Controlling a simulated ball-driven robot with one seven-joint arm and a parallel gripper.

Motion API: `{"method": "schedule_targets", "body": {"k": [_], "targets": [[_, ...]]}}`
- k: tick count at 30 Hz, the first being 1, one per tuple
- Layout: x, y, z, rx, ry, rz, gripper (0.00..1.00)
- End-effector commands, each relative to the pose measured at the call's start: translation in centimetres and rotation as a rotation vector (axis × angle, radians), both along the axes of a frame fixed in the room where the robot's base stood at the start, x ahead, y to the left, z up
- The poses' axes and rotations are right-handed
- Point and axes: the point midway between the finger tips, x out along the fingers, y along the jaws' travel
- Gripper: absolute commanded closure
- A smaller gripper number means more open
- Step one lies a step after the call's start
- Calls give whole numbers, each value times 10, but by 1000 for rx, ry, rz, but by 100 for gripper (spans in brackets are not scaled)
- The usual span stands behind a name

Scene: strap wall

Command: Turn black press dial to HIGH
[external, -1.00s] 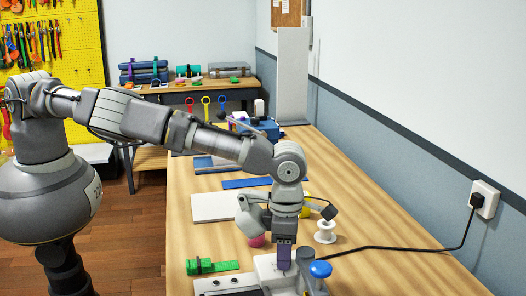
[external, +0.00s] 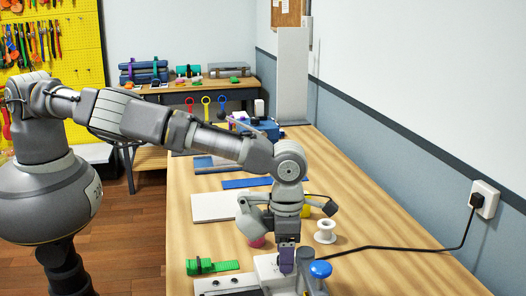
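The white press machine (external: 268,270) stands at the near end of the wooden bench, cut off by the bottom edge of the external view. It has a blue round knob (external: 320,269) on its right side. I cannot make out the black dial; it is hidden or too small to tell. My gripper (external: 287,268) points straight down over the press, just left of the blue knob. Its purple-grey fingers look close together, and I cannot tell whether they touch the press or hold anything.
A green strap (external: 212,266) lies left of the press. A white spool (external: 325,231) stands behind it. A black cable (external: 400,248) runs across the bench to the wall socket (external: 484,199). A white board (external: 213,207) lies farther back. The bench's right side is mostly clear.

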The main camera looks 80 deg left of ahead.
Motion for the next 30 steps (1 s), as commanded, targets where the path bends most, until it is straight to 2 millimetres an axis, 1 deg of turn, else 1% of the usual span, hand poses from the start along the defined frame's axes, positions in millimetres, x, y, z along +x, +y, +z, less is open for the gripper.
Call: {"method": "schedule_targets", "body": {"k": [7, 9, 11, 18, 21, 25, 30], "targets": [[-1, 0, -1, 0, 2, 0, 41], [0, 0, 2, 0, 2, 0, 41], [0, 0, 9, 0, 1, 0, 41], [0, -1, 54, -2, 1, -1, 41], [0, 0, 68, 0, 2, 0, 41], [0, 0, 77, 1, 1, 0, 41], [0, 0, 77, 1, 2, 0, 41]]}}
